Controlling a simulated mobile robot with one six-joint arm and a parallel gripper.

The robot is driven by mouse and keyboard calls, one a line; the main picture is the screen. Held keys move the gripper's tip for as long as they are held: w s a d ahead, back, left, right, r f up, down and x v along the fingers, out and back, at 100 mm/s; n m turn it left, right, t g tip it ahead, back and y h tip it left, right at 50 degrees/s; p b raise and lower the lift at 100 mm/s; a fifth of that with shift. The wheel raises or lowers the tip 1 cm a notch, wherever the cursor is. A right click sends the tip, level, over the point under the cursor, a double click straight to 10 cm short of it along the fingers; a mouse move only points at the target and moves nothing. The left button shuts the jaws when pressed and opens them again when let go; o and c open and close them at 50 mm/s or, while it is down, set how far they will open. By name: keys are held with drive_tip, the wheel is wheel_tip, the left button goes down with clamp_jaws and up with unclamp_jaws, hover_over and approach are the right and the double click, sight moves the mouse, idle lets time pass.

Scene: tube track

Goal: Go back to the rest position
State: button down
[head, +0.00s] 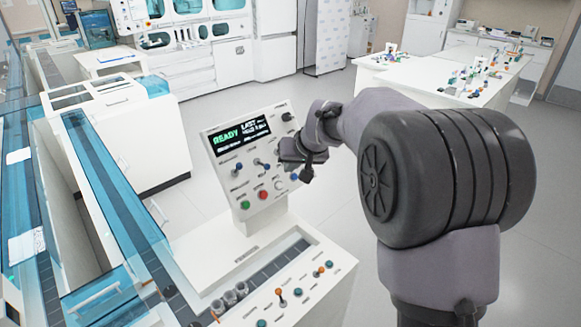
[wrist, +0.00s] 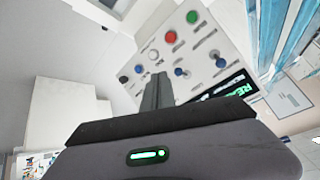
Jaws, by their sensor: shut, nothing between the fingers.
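My gripper (head: 304,172) is at the right side of the upright control panel (head: 222,170), close in front of its right edge. In the wrist view my gripper (wrist: 158,80) has its fingers together with nothing between them, pointing toward the panel face. The panel carries a dark screen (head: 238,134) with green "READY" text, a green button (head: 245,205), a red button (head: 263,195) and several blue toggles. In the wrist view the red button (wrist: 170,37) and green button (wrist: 193,17) also show. I cannot tell whether the fingertips touch the panel.
A blue-walled conveyor (head: 110,185) runs along the left. A white table (head: 450,75) with small items stands at the back right. Open floor (head: 330,105) lies behind the panel.

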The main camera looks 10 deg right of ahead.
drive_tip(key=s+a+r+m, duration=0.1)
drive_tip(key=s+r, duration=0.3)
drive_tip(key=s, duration=0.5)
drive_tip(key=s+a+r+m, duration=0.1)
drive_tip(key=s+r, duration=0.2)
drive_tip(key=s, duration=0.6)
drive_tip(key=s+f+m, duration=0.1)
drive_tip(key=s+f, duration=0.1)
drive_tip(key=s, duration=0.8)
drive_tip(key=s+f+m+g, duration=0.1)
drive_tip(key=s+f, duration=0.1)
drive_tip(key=s, duration=0.8)
drive_tip(key=shift+s+d+f+g, duration=0.2)
drive_tip(key=shift+s+g, duration=0.1)
drive_tip(key=shift+s, duration=0.05)
